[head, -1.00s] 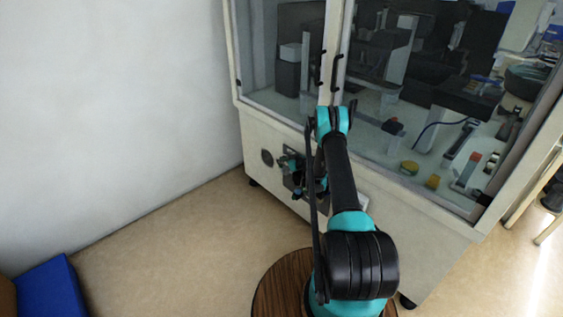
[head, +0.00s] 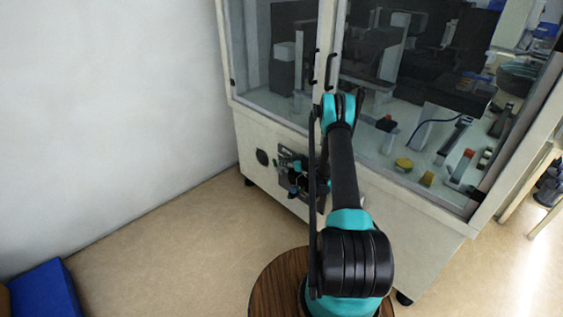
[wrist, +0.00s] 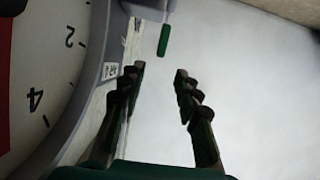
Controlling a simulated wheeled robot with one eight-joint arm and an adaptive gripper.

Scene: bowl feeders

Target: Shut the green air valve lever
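The green lever (wrist: 163,40) shows in the wrist view as a short green bar at the top centre, below a grey fitting (wrist: 150,6). My gripper (wrist: 159,72) is open and empty, its two dark fingers apart. The lever appears just beyond the fingertips, in line with the gap between them, and no finger is seen touching it. In the head view my gripper is low at the front of the white cabinet (head: 400,200), by a small panel of fittings (head: 284,158). The lever is too small or hidden to make out there.
A large round gauge (wrist: 45,70) with a white dial is close on the left in the wrist view. In the head view a wall (head: 110,110) stands left of the cabinet. Glass doors with black handles (head: 329,70) are above the panel.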

